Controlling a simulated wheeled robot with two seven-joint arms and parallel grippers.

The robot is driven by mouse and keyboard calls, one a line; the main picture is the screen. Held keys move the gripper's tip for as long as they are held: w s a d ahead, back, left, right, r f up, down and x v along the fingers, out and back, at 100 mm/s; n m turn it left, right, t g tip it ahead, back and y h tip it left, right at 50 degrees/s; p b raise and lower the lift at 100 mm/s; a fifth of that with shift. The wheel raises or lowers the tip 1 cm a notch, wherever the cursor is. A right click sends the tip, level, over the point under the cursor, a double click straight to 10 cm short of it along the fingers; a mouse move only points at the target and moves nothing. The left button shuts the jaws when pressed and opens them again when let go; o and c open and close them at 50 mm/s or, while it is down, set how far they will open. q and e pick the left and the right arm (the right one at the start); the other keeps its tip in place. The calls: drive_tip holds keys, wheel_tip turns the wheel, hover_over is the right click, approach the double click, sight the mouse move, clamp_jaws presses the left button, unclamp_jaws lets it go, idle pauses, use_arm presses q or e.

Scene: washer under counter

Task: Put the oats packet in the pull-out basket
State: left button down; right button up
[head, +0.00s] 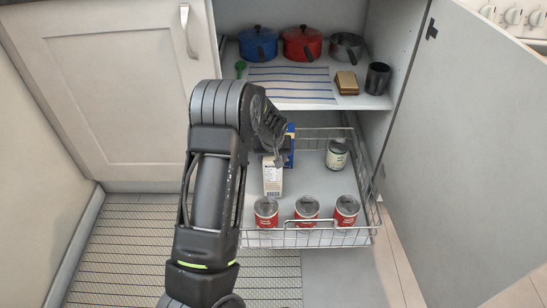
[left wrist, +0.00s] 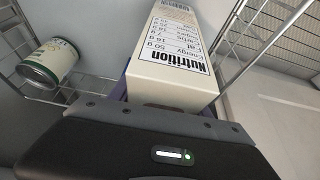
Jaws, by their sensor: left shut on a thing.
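The oats packet, a box with a white side printed with a nutrition table and a blue face, is within the pull-out basket's outline in the head view (head: 272,180) and fills the middle of the left wrist view (left wrist: 172,60). My left gripper (head: 274,151) is shut on its upper part; the fingertips are largely hidden. I cannot tell whether the packet's base touches the basket floor. The wire pull-out basket (head: 310,236) is drawn out below the shelf. My right gripper is not in view.
Several cans stand in the basket: red ones (head: 307,208) along the front, a green-and-white one (head: 337,154) at back right. Pots (head: 302,43), a striped cloth (head: 290,84) and a dark cup (head: 378,78) are on the shelf above. The open cabinet door (head: 470,130) bounds the right.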

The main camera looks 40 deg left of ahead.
use_arm(q)
drive_tip(key=shift+f, duration=0.15)
drive_tip(key=shift+c, duration=2.4)
unclamp_jaws()
drive_tip(key=p+v, duration=0.4)
drive_tip(key=v, duration=0.7)
drive_tip(key=shift+w+r, duration=0.1)
drive_tip(key=shift+r, duration=0.15)
drive_tip(key=shift+s+d+r, duration=0.1)
drive_tip(key=shift+s+r, duration=0.15)
drive_tip(key=shift+r, duration=0.15)
drive_tip(key=shift+p, duration=0.3)
